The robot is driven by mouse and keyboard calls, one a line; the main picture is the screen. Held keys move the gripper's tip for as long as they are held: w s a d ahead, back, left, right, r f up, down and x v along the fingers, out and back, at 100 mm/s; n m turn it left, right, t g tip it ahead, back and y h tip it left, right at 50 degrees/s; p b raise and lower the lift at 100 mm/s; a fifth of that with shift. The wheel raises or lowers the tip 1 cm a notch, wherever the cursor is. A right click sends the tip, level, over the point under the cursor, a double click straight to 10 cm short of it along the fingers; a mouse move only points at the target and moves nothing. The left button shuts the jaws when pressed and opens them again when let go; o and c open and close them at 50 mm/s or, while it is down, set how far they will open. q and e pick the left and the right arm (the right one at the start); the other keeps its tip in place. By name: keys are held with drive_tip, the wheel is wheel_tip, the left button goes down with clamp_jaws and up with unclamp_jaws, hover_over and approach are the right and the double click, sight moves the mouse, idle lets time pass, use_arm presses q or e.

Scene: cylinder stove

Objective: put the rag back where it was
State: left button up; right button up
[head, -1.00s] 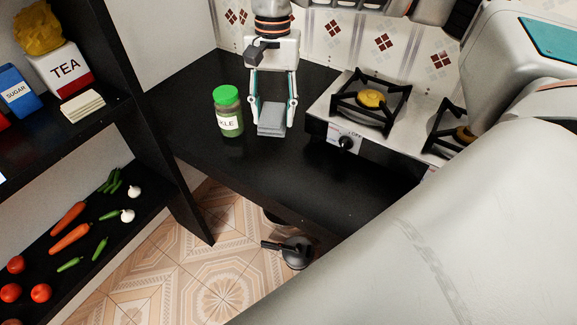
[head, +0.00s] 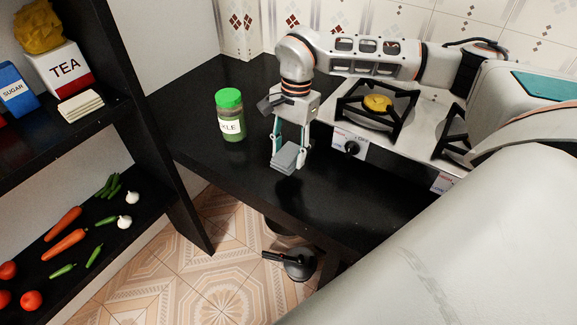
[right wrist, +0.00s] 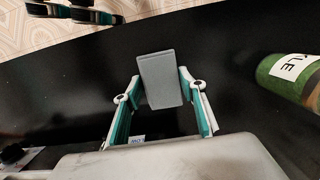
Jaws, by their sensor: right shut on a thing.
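The rag (head: 286,159) is a small grey folded cloth. My right gripper (head: 288,154) is shut on it, with one finger on each side. It hangs over the black counter, to the right of and nearer than the green-lidded jar (head: 230,118); the gap to the counter is hard to judge. In the right wrist view the rag (right wrist: 160,80) sits between the teal fingertips (right wrist: 160,88), with dark counter behind it. My left gripper does not show in the head view.
The stove (head: 418,112) with black grates stands to the right of the rag, its knob (head: 352,149) facing forward. The shelf (head: 100,125) on the left holds tea, sugar, a folded pale cloth (head: 81,105) and vegetables. A pan (head: 298,264) is below the counter.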

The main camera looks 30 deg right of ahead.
sight(293, 149)
drive_tip(key=shift+f, duration=2.6)
drive_tip(key=shift+f, duration=0.2)
drive_tip(key=o, duration=1.1)
drive_tip(key=shift+r, duration=0.1)
drive_tip(key=r, duration=0.4)
drive_tip(key=d+r, duration=0.1)
drive_tip(key=r, duration=0.7)
drive_tip(key=shift+w+d, duration=0.3)
drive_tip(key=shift+w, duration=0.05)
